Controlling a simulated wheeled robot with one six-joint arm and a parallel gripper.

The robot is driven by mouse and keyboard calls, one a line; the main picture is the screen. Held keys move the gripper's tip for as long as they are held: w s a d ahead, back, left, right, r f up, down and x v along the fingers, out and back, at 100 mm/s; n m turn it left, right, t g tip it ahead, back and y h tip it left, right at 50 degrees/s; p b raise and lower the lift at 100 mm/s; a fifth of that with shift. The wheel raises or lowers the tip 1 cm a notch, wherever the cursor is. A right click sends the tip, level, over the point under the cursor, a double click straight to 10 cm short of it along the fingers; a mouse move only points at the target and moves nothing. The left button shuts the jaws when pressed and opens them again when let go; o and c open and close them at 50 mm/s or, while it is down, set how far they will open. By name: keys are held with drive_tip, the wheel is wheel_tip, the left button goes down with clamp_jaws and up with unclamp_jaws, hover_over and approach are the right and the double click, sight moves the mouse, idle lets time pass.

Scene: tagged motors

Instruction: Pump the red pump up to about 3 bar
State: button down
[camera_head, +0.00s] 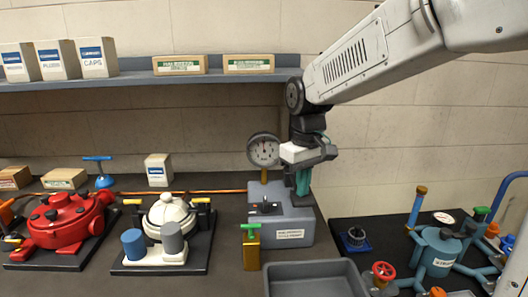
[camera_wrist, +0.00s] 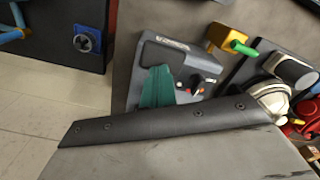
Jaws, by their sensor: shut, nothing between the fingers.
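The red pump (camera_head: 60,222) sits on a dark base plate at the far left of the bench in the head view. Part of a red body (camera_wrist: 293,130) shows at the right edge of the wrist view. A round gauge (camera_head: 263,150) stands above a grey box (camera_head: 290,230) right of centre; its reading is too small to tell. My gripper (camera_head: 303,185) is shut and empty, its teal fingers pointing down at the back right of the grey box. In the wrist view the closed fingers (camera_wrist: 157,90) overlap the box (camera_wrist: 160,52); contact cannot be told.
A cream machine (camera_head: 168,215) stands between red pump and box. A brass block with green handle (camera_head: 251,250) and grey tray (camera_head: 315,265) are in front. A shelf (camera_head: 130,78) with boxes overhangs the bench. A blue machine (camera_head: 438,250) stands at right, across a gap.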

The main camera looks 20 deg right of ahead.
drive_tip(key=shift+f, duration=0.3)
drive_tip(key=shift+r, duration=2.5)
wheel_tip(320, 180, up, 5)
drive_tip(key=shift+f, duration=0.1)
drive_tip(key=shift+m, duration=0.6)
drive_tip(key=s+f, duration=0.2)
drive_tip(key=f, duration=0.1)
drive_tip(key=shift+s+d, duration=0.15)
drive_tip(key=shift+s, duration=0.25)
drive_tip(key=s+d+f+m, duration=0.1)
drive_tip(key=s+f, duration=0.2)
drive_tip(key=s, duration=0.7)
drive_tip(key=s+d+f+m+t, duration=0.1)
drive_tip(key=s+f, duration=0.2)
drive_tip(key=s, duration=0.8)
drive_tip(key=shift+d+m, duration=0.3)
drive_tip(key=shift+d, duration=0.1)
